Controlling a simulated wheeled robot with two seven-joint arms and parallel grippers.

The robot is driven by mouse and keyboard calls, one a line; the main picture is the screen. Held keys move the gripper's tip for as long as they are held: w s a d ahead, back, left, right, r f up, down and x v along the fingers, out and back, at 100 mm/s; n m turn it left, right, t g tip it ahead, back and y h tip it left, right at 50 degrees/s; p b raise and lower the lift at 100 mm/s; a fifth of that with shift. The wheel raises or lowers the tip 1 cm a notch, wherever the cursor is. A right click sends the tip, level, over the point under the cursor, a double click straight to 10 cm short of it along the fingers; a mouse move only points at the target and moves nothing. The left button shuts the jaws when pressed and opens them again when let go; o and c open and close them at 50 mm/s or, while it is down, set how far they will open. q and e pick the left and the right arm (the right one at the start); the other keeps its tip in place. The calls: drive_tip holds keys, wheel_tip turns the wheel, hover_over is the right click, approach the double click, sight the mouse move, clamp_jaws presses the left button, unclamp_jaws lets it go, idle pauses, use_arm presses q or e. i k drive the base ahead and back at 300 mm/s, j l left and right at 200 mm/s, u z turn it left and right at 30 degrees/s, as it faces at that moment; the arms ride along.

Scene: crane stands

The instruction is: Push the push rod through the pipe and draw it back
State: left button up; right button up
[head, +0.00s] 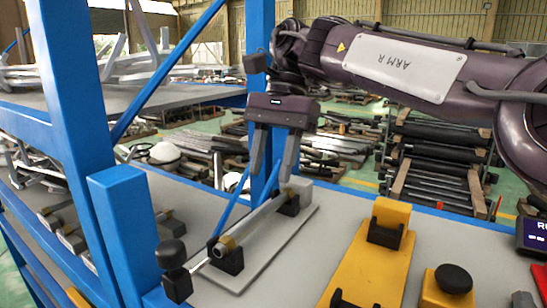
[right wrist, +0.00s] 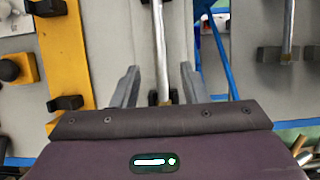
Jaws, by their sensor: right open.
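A light metal pipe (head: 258,220) lies on a flat grey plate (head: 262,258). A black clamp (head: 228,262) holds its near end, and another black support (head: 290,205) is under its far end. A thin bright rod (head: 199,265) sticks out of the near end, by black knob-like parts (head: 177,284); I take this as the push rod, and its length inside the pipe is hidden. My right gripper (head: 272,180) is open above the pipe's far end. In the right wrist view the pipe (right wrist: 159,45) runs between its spread fingers (right wrist: 158,84). My left gripper is not in view.
A blue post (head: 130,235) stands close at the left. A yellow stand (head: 362,270) with black cradles and a black-knobbed yellow block (head: 450,290) are to the right. Grey blocks with brass fittings (head: 62,228) sit on the left shelf. Bare table shows between plate and yellow stand.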

sight(171, 254)
drive_tip(key=k, duration=1.5)
